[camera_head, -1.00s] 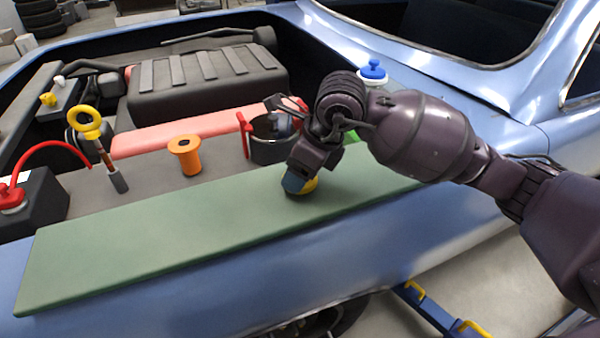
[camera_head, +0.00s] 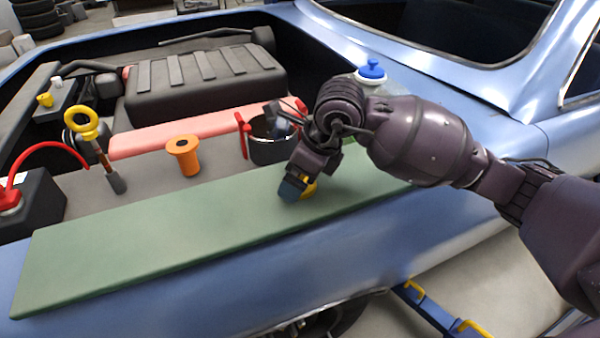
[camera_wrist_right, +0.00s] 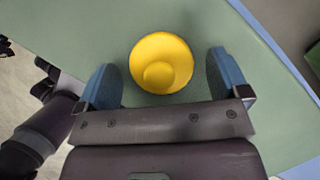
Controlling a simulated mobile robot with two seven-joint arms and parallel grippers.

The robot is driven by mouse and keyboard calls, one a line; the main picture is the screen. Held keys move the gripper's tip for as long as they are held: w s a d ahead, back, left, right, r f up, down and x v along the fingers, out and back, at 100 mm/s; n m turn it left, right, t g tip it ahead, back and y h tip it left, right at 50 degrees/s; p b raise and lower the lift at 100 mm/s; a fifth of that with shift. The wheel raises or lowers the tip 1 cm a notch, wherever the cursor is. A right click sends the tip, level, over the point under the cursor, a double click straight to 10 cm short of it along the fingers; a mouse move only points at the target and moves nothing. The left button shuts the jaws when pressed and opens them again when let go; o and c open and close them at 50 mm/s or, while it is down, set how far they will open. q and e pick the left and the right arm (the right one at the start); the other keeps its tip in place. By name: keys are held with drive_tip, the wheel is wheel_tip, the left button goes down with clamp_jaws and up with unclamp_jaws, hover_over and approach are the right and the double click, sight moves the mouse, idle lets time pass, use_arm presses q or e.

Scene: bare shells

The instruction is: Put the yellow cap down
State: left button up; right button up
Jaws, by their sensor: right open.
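The yellow cap (camera_wrist_right: 161,64) sits on the green mat (camera_head: 150,245) along the car's fender. In the head view the cap (camera_head: 309,187) is partly hidden behind my right gripper (camera_head: 298,190). In the right wrist view my right gripper (camera_wrist_right: 165,82) is open, with one blue-tipped finger on each side of the cap. A gap shows between the cap and each finger. My left gripper is not in view.
An orange spool-shaped part (camera_head: 184,155), a yellow-ringed dipstick (camera_head: 97,145) and a dark pot with red handles (camera_head: 268,150) stand behind the mat. A blue-knobbed cap (camera_head: 372,70) is farther back. The mat's left part is clear.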

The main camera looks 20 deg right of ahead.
drive_tip(key=p+v, duration=0.2)
drive_tip(key=v, duration=1)
drive_tip(key=shift+a, duration=0.1)
